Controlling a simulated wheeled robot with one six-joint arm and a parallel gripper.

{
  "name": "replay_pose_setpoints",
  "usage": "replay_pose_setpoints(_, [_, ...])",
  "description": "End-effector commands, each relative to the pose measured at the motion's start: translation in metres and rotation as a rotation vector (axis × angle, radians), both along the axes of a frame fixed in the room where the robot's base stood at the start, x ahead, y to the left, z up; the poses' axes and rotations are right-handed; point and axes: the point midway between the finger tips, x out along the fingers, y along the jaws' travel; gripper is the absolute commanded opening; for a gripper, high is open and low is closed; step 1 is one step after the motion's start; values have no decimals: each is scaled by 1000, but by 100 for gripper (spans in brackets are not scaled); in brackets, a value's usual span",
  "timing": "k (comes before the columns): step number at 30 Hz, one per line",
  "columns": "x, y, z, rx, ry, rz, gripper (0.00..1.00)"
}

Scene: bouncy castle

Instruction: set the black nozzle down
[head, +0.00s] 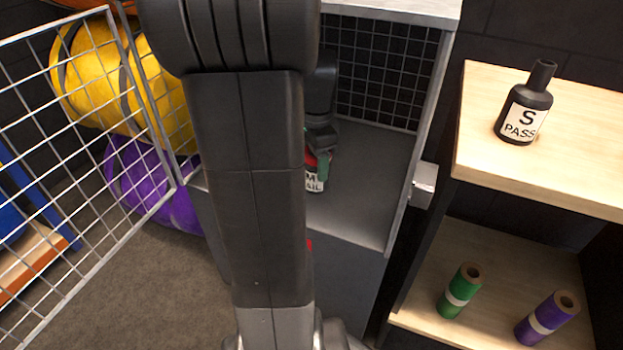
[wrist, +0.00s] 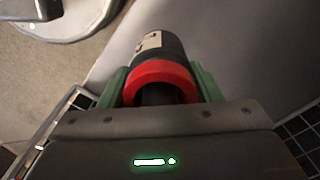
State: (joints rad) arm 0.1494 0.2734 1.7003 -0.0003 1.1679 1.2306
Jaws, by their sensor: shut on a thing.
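My arm hides part of the nozzle in the head view. I cannot tell whether its base touches the floor.
The open mesh door (head: 80,150) stands at the left, before yellow (head: 130,85) and purple (head: 150,185) rolls. Green (head: 459,290) and purple (head: 547,317) rolls stand below. The locker floor right of my gripper is clear.

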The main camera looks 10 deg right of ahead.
Motion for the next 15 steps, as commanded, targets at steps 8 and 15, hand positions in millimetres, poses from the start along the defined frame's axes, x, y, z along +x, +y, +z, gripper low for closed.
replay_pose_setpoints(8, [0, 0, -38, 0, 1, 0, 30])
replay_pose_setpoints(15, [0, 0, -72, 0, 0, 0, 30])
